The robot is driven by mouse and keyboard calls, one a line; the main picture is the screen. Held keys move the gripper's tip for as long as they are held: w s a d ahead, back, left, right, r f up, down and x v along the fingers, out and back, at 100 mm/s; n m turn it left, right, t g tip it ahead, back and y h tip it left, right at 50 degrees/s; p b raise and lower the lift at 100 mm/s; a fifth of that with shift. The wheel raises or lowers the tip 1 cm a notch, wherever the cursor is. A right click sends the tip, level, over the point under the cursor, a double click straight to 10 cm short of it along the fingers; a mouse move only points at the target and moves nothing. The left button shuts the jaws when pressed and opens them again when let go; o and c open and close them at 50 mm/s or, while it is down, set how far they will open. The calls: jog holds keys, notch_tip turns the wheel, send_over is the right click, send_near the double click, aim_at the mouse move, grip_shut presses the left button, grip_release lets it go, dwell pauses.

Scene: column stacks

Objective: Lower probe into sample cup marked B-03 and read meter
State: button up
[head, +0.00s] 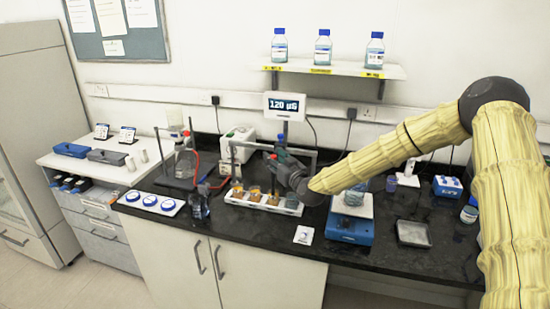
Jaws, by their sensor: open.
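My gripper (274,158) is open, its fingers reaching left above a white rack (233,201). Several small cups with amber contents, one of them an amber cup (255,193), sit in the rack. Their markings are too small to read, so I cannot tell which is B-03. A metal stand with a crossbar (250,144) rises behind the rack. I cannot make out a probe clearly; my gripper and forearm cover part of this area. A white meter (286,105) on a post behind shows what looks like "120" and a blurred unit.
A blue device with a beaker (352,228) stands close right of the rack. Left are a stand with a flask (186,160) and a tray of blue-ringed dishes (150,202). A shelf (345,70) with bottles hangs above. The black counter's front edge (250,238) is mostly clear.

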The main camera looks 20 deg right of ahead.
jog(key=shift+w, duration=0.1)
jog(key=shift+c, duration=0.2)
grip_shut()
jog(key=shift+w+r, duration=0.1)
jog(key=shift+r, duration=3.15)
jog(key=shift+o, duration=0.2)
grip_release()
jog(key=s+d, duration=0.2)
jog(key=s, duration=1)
